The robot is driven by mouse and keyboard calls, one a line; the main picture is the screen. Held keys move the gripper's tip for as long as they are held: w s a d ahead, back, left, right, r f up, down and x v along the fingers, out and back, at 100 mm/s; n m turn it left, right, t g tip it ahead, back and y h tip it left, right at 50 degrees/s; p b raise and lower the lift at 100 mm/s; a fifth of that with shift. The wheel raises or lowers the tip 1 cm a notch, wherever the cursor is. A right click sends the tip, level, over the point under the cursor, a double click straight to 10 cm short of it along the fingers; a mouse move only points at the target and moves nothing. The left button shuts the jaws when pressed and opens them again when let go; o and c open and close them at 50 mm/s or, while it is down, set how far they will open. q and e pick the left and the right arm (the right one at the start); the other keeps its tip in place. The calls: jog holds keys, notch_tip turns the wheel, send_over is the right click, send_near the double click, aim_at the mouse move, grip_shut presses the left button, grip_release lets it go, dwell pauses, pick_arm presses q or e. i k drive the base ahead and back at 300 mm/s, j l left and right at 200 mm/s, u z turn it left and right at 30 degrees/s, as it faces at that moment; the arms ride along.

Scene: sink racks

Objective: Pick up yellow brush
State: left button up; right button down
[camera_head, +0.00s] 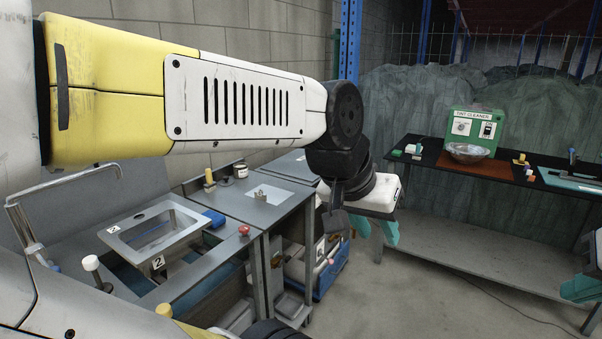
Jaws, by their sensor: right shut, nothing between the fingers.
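A small upright yellow item (209,177) stands at the back of the sink counter, beside a dark-lidded jar. It may be the yellow brush, but it is too small to tell. My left gripper (376,232) hangs to the right of the counter, with its teal fingers pointing down and apart. It is open, with nothing seen between the fingers, and well clear of the yellow item. My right gripper (581,289) is at the right edge, largely cut off by the frame. It is shut and empty, in front of the far table.
A framed sink tray (115,240), a blue block (213,218) and a red knob (244,230) are on the counter at left. A black table (430,149) at right holds a metal bowl (467,152) and a green box (488,120). Open floor lies between them.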

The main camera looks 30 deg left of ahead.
aim_at(211, 186)
jog(key=i+u, duration=0.3)
jog(key=i, duration=0.2)
jog(key=i+l+u, duration=0.15)
jog(key=i+u, duration=0.2)
jog(key=i, duration=0.15)
jog(key=i+j+u, duration=0.2)
jog(key=i+u, duration=0.55)
jog(key=u, duration=0.2)
jog(key=i+j+u, duration=0.15)
jog(key=i, duration=0.15)
